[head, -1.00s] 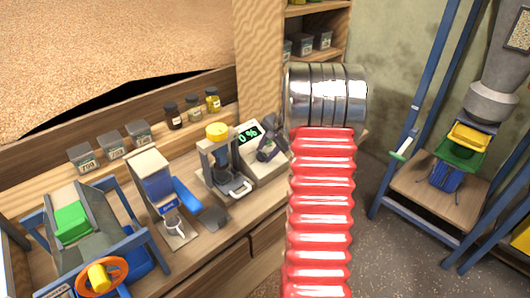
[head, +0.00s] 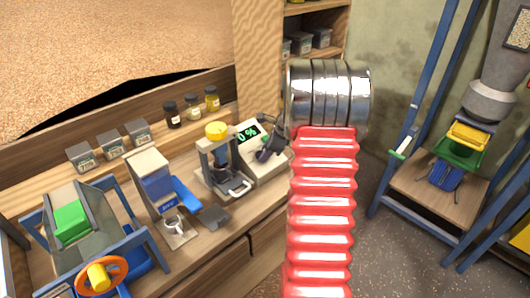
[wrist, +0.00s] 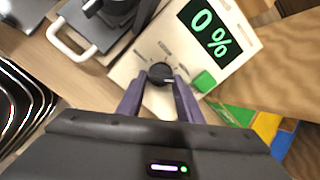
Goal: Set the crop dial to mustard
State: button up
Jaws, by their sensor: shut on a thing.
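The crop dial (wrist: 160,75) is a small black round knob with a light pointer mark on the pale front of a meter. Small labels around the dial are too blurred to read. My gripper (wrist: 161,86) is shut on the dial, one purple-grey finger on each side. In the head view, my dark gripper (head: 270,148) is at the meter (head: 250,168) and hides the dial there. The meter's display (wrist: 210,28) reads 0 %, and a green button (wrist: 203,81) sits below it.
A device with a yellow cap (head: 216,131) stands just left of the meter. A blue and white machine (head: 158,185) and a cup (head: 173,223) are further left. Several jars (head: 192,106) line the shelf behind. A blue frame with coloured buckets (head: 462,150) stands at the right.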

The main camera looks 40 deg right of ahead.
jog(key=m, duration=0.4)
jog(key=shift+s+f, duration=0.1)
jog(key=shift+s, duration=0.05)
dwell(0.4)
jog(key=o, duration=1.1)
jog(key=shift+r, duration=0.2)
jog(key=v, duration=1.3)
jog(key=shift+s+a+r, duration=0.1)
jog(key=shift+s+a, duration=0.1)
